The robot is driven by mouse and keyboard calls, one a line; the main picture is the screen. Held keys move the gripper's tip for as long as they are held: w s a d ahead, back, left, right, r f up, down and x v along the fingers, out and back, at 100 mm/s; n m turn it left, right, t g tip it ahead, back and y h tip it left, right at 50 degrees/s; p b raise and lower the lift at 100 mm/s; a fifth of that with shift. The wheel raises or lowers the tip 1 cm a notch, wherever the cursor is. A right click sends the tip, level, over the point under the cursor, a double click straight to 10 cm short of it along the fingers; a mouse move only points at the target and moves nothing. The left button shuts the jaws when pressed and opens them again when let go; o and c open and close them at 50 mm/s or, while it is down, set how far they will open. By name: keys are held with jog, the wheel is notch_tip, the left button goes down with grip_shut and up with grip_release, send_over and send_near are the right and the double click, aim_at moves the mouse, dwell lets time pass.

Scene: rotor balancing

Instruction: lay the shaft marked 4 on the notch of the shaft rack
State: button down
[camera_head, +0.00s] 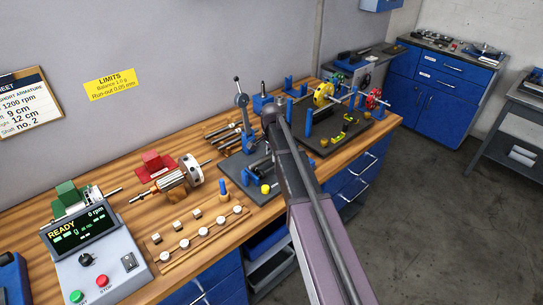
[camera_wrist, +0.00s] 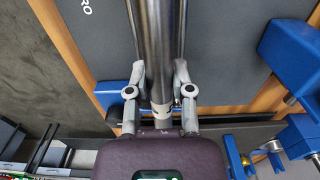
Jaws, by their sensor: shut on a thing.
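In the wrist view my gripper (camera_wrist: 161,74) is shut on a steel shaft (camera_wrist: 160,32). The shaft runs up between the fingers and out of the top of the picture; no mark on it can be read. In the head view my arm reaches to the middle of the bench and hides the gripper and the shaft. Several thin shafts (camera_head: 222,130) lie side by side at the back of the bench, left of my arm, on what looks like the shaft rack. Its notches are too small to make out.
A grey plate with blue posts and a yellow wheel (camera_head: 323,94) stands right of my arm. In the wrist view a blue block (camera_wrist: 292,52) is close on the right.

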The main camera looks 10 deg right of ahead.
jog(key=shift+r+p, duration=1.8)
jog(key=shift+r, duration=0.25)
jog(key=shift+s, duration=0.1)
